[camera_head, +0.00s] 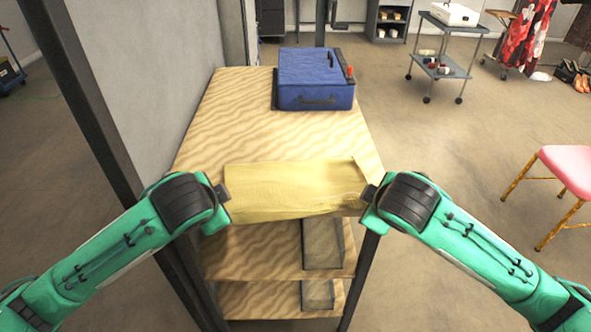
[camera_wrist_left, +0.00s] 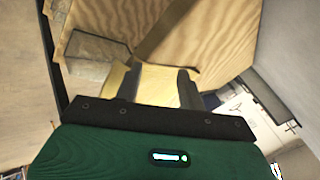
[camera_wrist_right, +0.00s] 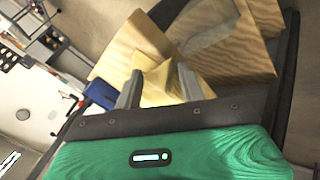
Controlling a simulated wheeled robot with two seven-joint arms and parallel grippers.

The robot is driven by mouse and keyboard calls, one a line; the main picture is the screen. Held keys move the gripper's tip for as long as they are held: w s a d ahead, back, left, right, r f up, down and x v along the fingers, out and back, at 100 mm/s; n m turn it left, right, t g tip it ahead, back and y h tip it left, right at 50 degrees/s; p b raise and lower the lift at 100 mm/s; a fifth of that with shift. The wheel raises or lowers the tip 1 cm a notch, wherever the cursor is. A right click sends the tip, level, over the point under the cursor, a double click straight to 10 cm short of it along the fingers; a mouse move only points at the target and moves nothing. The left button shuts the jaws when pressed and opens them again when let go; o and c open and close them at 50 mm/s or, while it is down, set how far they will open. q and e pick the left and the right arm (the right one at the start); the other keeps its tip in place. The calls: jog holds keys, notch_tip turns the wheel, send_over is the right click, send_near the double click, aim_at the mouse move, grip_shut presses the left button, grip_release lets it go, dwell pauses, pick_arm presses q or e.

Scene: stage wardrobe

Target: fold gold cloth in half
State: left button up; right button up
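The gold cloth (camera_head: 292,188) lies as a wide strip along the front of the wooden table top, its near edge at the table's front edge. Its far right corner is slightly raised and there are small wrinkles on the right. My left gripper (camera_head: 223,191) is at the cloth's left end, and my right gripper (camera_head: 369,193) is at its right end. In the left wrist view the fingers (camera_wrist_left: 156,84) stand apart with cloth (camera_wrist_left: 152,79) showing between them. In the right wrist view the fingers (camera_wrist_right: 158,86) are also apart, with cloth (camera_wrist_right: 158,88) between. Whether either touches it is unclear.
A blue case (camera_head: 316,80) sits at the back of the wooden table top (camera_head: 235,115). Bare wood lies between case and cloth. Lower shelves (camera_head: 255,255) are under the table. A dark post (camera_head: 80,95) stands left, and a pink stool (camera_head: 568,168) stands right.

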pick_arm(q)
jog(key=w+r+v, duration=0.1)
jog(key=v, duration=0.9)
jog(key=shift+s+r, duration=0.15)
jog(key=shift+r, duration=0.15)
pick_arm(e)
jog(key=w+r+v, duration=0.1)
jog(key=v, duration=0.9)
jog(key=shift+s+r, duration=0.15)
jog(key=shift+r, duration=0.15)
